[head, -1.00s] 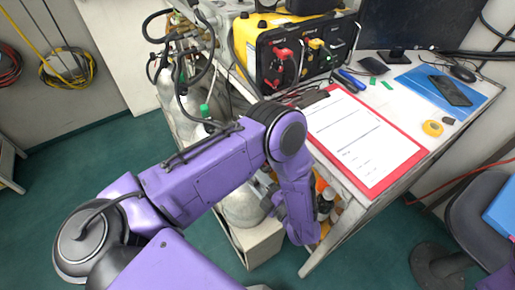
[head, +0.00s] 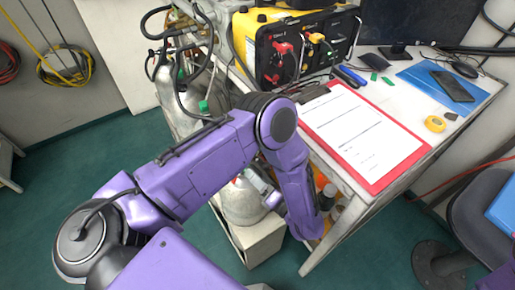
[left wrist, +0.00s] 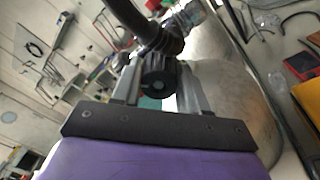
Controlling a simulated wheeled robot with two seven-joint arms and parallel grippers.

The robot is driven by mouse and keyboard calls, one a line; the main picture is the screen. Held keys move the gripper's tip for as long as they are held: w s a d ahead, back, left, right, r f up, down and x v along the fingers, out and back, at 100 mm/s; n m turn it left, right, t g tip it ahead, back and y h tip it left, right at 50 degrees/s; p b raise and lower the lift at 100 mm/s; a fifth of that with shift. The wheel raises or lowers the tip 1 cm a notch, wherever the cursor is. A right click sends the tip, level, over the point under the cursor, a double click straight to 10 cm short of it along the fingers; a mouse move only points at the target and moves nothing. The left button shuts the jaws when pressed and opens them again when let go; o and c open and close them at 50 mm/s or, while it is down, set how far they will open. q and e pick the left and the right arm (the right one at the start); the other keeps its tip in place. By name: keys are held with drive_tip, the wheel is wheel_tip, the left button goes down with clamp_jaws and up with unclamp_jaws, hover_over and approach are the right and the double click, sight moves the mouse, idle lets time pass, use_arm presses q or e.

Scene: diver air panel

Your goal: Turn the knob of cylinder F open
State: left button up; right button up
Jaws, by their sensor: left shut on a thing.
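A dark round knob (left wrist: 157,76) sits between the two fingers of my left gripper (left wrist: 160,88) in the left wrist view. The fingers are shut on it, one on each side. A metal valve fitting and a black hose rise just beyond the knob. A pale grey cylinder (left wrist: 228,90) curves along the right of the fingers. In the head view my left forearm hides the knob, and a grey cylinder (head: 242,203) stands beside the hand. I cannot read a letter on any cylinder. My right gripper is not in view.
More cylinders with hoses stand at the back left, with a green-capped valve (head: 203,106). The yellow and black air panel (head: 300,50) is on the desk. A red clipboard (head: 365,135) lies near the desk's front edge, close to my left arm.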

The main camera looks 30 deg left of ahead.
use_arm(q)
drive_tip(key=n+b, duration=0.1)
drive_tip(key=n, duration=0.4)
drive_tip(key=shift+f+n, duration=0.1)
drive_tip(key=shift+n, duration=0.3)
drive_tip(key=n+b, duration=0.1)
drive_tip(key=n, duration=0.4)
drive_tip(key=shift+s+h, duration=0.1)
drive_tip(key=shift+h, duration=0.2)
drive_tip(key=n+b, duration=0.2)
drive_tip(key=n, duration=0.3)
drive_tip(key=shift+n, duration=0.4)
drive_tip(key=n+b, duration=0.1)
drive_tip(key=n, duration=0.2)
drive_tip(key=shift+b, duration=0.4)
drive_tip(key=shift+f+n+b, duration=0.1)
drive_tip(key=shift+n+b, duration=0.25)
drive_tip(key=shift+n, duration=0.25)
drive_tip(key=n+b, duration=0.5)
drive_tip(key=b, duration=0.7)
drive_tip(key=shift+f+b, duration=0.15)
drive_tip(key=shift+b, duration=0.15)
drive_tip(key=shift+r+n+b, duration=0.3)
drive_tip(key=shift+b, duration=0.45)
drive_tip(key=shift+r, duration=0.1)
drive_tip(key=o, duration=1.1)
drive_tip(key=shift+c, duration=0.2)
